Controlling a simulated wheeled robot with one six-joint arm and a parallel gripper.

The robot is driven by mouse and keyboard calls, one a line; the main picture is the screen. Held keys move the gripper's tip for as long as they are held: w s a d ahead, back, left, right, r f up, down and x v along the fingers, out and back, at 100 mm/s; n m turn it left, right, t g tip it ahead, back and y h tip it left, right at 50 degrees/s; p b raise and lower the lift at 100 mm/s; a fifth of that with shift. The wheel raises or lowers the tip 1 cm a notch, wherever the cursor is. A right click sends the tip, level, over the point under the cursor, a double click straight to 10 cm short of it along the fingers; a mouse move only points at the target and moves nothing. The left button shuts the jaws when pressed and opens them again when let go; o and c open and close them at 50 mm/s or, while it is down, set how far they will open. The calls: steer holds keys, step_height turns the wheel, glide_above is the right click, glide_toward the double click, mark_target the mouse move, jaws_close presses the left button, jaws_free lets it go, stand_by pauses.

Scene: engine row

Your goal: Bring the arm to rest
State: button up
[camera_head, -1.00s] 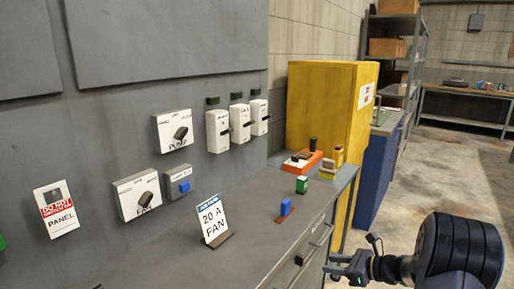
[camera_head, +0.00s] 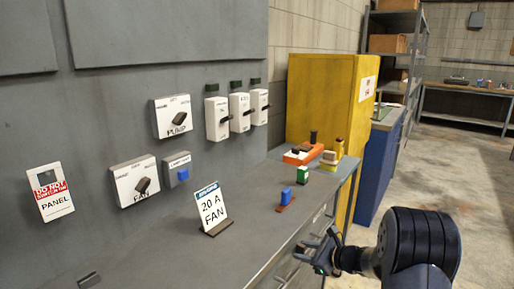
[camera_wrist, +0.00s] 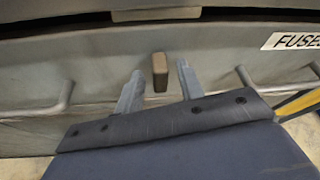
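My gripper (camera_head: 324,250) is at the lower right of the head view, beside the front edge of the grey workbench (camera_head: 160,255). In the wrist view my gripper (camera_wrist: 160,76) shows two grey fingers set apart. A small brown block (camera_wrist: 160,72) appears between them, with gaps on both sides. It appears to be in front of the bench's drawer fronts, and I cannot tell its exact distance. My gripper holds nothing that I can see.
On the bench stand a "20 A FAN" card (camera_head: 211,208), a blue fuse (camera_head: 286,197), a green one (camera_head: 302,175) and an orange tray (camera_head: 302,156). Drawer handles (camera_wrist: 62,97) stick out near my gripper. A yellow cabinet (camera_head: 320,100) stands behind. Floor at right is clear.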

steer(key=n+t+b, duration=0.1)
steer(key=b, duration=0.1)
steer(key=n+b, duration=0.1)
steer(key=b, duration=0.2)
steer(key=shift+s+a+f+n+t+h+b, duration=0.1)
steer(key=shift+f+n+t+h+b, duration=0.2)
steer(key=shift+n+t+h+b, duration=0.1)
steer(key=n+t+b, duration=0.1)
steer(key=n+b, duration=0.2)
steer(key=b, duration=0.2)
steer(key=shift+s+f+t+b, duration=0.1)
steer(key=shift+t+b, duration=0.2)
steer(key=shift+t, duration=0.1)
steer(key=n+t+b, duration=0.1)
steer(key=n+b, duration=0.1)
steer(key=b, duration=0.1)
steer(key=shift+n+b, duration=0.3)
steer(key=shift+n, duration=0.1)
steer(key=n+t+b, duration=0.1)
steer(key=n+b, duration=0.1)
steer(key=shift+n+t, duration=0.3)
steer(key=shift+n, duration=0.1)
steer(key=shift+v, duration=1.1)
